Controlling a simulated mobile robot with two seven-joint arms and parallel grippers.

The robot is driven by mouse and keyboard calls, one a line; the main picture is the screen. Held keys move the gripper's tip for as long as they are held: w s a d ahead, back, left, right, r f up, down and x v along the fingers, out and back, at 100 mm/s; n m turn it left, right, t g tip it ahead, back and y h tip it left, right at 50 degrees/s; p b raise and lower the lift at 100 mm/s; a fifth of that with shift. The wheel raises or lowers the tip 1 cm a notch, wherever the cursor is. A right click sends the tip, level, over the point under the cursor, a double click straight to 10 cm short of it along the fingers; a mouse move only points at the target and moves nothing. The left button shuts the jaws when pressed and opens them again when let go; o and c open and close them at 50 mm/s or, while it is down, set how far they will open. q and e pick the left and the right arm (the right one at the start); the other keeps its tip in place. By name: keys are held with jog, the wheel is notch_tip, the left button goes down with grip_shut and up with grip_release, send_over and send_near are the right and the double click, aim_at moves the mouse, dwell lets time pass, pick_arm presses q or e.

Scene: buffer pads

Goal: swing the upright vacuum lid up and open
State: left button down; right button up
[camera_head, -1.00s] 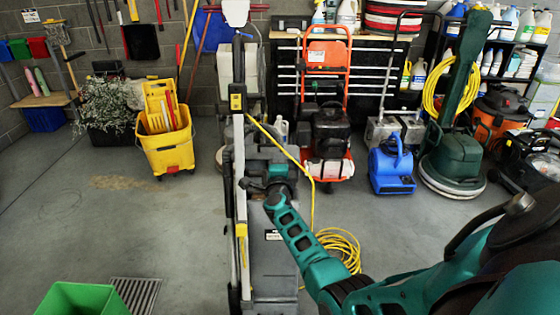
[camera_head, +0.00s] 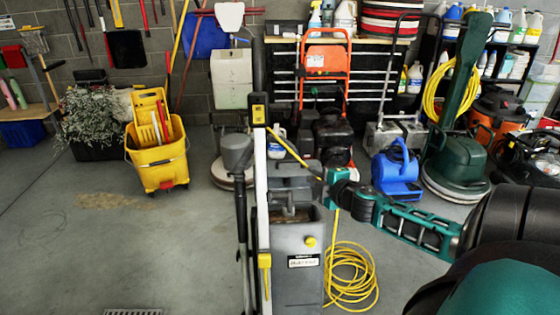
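The grey upright vacuum (camera_head: 307,270) stands in the middle of the floor, with a white label and a yellow knob on its body. Its grey lid (camera_head: 290,175) appears tilted up at the top, and a dark hollow shows below it. My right gripper (camera_head: 326,185) is at the lid's right side, close to it or touching it; its fingers are small and partly hidden, so I cannot tell whether they are open or shut. My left gripper is not in view.
A yellow cord (camera_head: 352,275) is coiled on the floor right of the vacuum. A yellow mop bucket (camera_head: 160,165) stands at left, a blue blower (camera_head: 397,175) and a green floor machine (camera_head: 457,160) at right. The left foreground floor is clear.

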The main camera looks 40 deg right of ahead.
aim_at(292, 174)
jog(key=shift+n, duration=0.4)
jog(key=b+x, duration=0.2)
jog(key=x, duration=1)
jog(key=shift+w, duration=0.1)
jog(key=shift+w+d, duration=0.1)
jog(key=shift+w, duration=0.15)
jog(key=shift+c, duration=0.4)
grip_shut()
